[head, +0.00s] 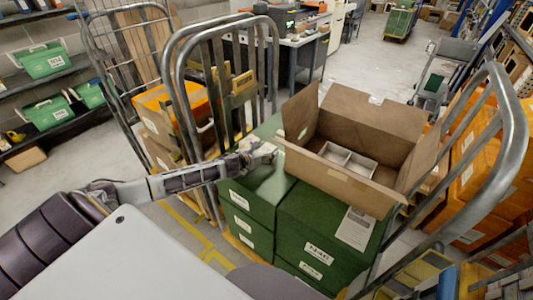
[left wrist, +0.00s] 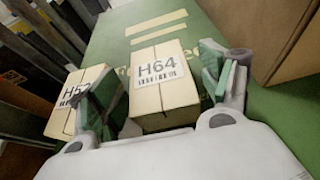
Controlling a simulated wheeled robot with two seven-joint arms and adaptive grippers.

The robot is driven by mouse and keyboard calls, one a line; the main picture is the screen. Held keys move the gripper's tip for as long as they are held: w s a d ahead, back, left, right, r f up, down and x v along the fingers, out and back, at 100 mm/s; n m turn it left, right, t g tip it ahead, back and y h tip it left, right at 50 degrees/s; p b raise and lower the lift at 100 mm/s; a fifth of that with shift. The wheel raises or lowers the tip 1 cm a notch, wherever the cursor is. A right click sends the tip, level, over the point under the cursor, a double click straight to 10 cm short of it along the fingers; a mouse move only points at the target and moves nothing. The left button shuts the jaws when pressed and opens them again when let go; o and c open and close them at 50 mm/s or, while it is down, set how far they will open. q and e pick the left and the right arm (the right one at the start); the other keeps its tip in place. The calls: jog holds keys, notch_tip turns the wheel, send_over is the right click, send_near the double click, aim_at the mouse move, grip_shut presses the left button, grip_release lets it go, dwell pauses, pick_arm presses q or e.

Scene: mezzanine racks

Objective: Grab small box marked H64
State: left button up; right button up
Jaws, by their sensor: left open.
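The small tan box marked H64 (left wrist: 165,90) lies on a green surface in the left wrist view, its label facing me. My left gripper (left wrist: 158,76) is open, with one green-padded finger on each side of the box; I cannot tell whether either finger touches it. In the head view my left gripper (head: 262,153) is over the top of the green stacked boxes (head: 252,204), beside the open carton. The small box cannot be made out there. My right gripper is not in view.
A second small box, its label starting H5 (left wrist: 80,98), stands just left, partly behind a finger. The open brown carton (head: 340,190) stands close on the right. Metal cage rails (head: 222,90) rise behind my left arm, and another rail (head: 512,110) stands at right.

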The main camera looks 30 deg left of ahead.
pick_arm(q)
jog(key=shift+w+f, duration=0.1)
jog(key=shift+w, duration=0.1)
dwell(0.4)
jog(key=c, duration=1.1)
